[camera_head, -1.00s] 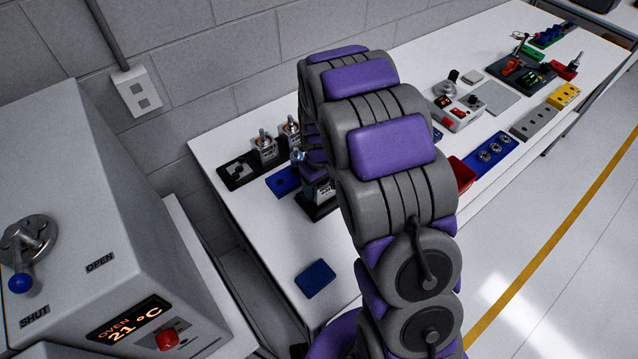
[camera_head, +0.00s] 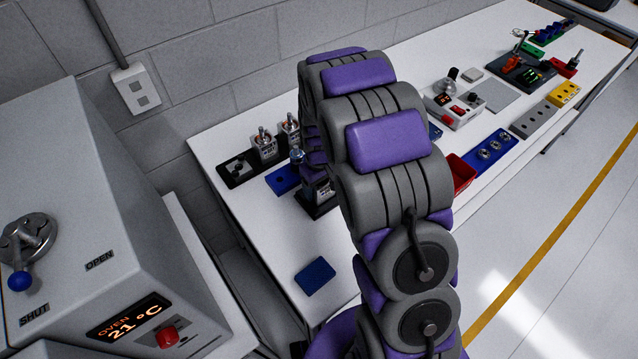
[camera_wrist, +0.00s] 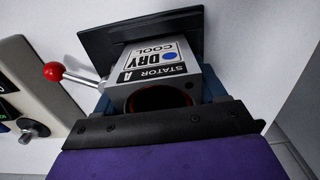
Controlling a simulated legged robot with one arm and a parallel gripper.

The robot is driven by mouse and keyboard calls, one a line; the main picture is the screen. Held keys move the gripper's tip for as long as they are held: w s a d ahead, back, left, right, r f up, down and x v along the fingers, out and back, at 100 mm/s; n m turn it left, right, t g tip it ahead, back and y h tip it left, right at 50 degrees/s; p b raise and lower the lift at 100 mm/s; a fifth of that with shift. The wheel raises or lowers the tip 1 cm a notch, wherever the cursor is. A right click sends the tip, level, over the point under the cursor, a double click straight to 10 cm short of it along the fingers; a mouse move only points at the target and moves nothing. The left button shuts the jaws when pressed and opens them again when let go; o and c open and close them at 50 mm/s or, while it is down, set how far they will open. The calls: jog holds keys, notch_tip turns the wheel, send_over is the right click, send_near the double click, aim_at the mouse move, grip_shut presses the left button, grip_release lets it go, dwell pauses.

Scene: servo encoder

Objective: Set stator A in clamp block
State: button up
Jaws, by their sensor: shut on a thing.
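Stator A (camera_wrist: 155,70) shows in the wrist view as a grey block with a "STATOR A", "DRY", "COOL" label and a dark round bore facing the camera. My gripper (camera_wrist: 158,82) is shut on it, with a dark finger bar in front and a dark plate behind. A blue body (camera_wrist: 216,86), probably the clamp block, shows at both sides of the stator. A lever with a red ball (camera_wrist: 54,71) sticks out to the left. I cannot tell whether the stator is seated or above the block.
A grey box with a knob (camera_wrist: 30,130) stands close at left in the wrist view. In the head view, labelled units on a black base (camera_head: 238,170), a blue pad (camera_head: 315,277) and a red bin (camera_head: 462,174) are on the white bench (camera_head: 255,235). The oven (camera_head: 75,200) stands at left.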

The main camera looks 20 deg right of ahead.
jog(key=shift+f, duration=0.4)
jog(key=shift+r, duration=0.25)
dwell(0.5)
jog(key=shift+f+p, duration=0.25)
jog(key=shift+p, duration=0.15)
dwell(1.6)
jog(key=shift+r, duration=0.25)
dwell(0.6)
jog(key=o, duration=1.6)
jog(key=shift+r+p, duration=1.3)
jog(key=shift+r, duration=1.8)
